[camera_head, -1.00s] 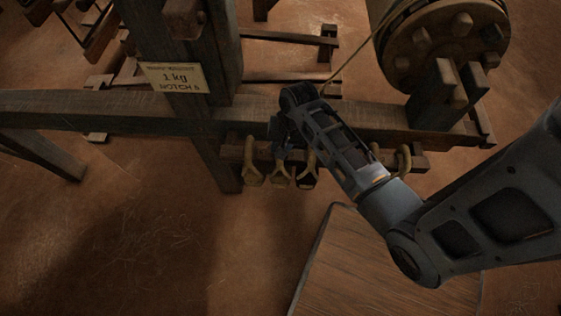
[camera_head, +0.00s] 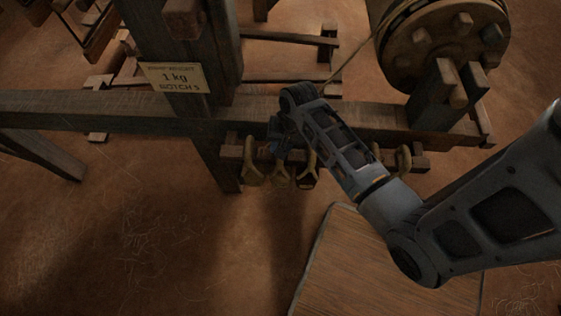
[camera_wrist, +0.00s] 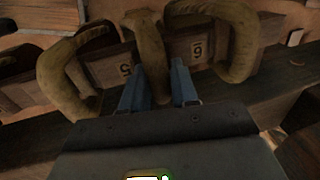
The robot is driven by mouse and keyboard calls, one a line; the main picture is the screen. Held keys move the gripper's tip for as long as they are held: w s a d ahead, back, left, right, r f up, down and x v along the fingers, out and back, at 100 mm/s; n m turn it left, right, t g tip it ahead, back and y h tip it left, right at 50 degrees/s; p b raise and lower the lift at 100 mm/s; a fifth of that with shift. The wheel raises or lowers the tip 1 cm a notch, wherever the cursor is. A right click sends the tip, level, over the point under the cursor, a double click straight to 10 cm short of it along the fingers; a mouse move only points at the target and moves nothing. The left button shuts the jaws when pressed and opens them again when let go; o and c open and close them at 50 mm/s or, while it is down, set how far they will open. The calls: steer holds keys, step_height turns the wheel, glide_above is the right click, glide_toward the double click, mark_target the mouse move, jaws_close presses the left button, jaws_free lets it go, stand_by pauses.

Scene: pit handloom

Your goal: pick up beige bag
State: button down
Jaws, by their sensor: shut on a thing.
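Several beige looped, strap-like things hang in a row from a wooden rail with pegs. One of them, apparently the beige bag (camera_wrist: 149,50), stands between the two blue-grey fingers of my gripper (camera_wrist: 158,88) in the wrist view. My gripper is shut on it. In the head view my gripper (camera_head: 278,148) reaches down to the rail, with the held bag (camera_head: 281,175) only partly visible below it; the rest is hidden by gripper and shadow.
Another beige loop (camera_head: 253,168) hangs close on the left and one (camera_head: 307,170) close on the right. A loom beam (camera_head: 70,110) runs just above. A wooden board (camera_head: 345,270) lies below right.

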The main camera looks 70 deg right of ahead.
steer(key=shift+r, duration=0.2)
stand_by(0.4)
steer(key=shift+r, duration=1.65)
steer(key=s+a, duration=0.3)
steer(key=a, duration=0.5)
steer(key=s+a+b, duration=0.1)
steer(key=s+a, duration=0.2)
steer(key=a, duration=0.6)
steer(key=shift+b, duration=0.3)
steer(key=shift+d, duration=0.1)
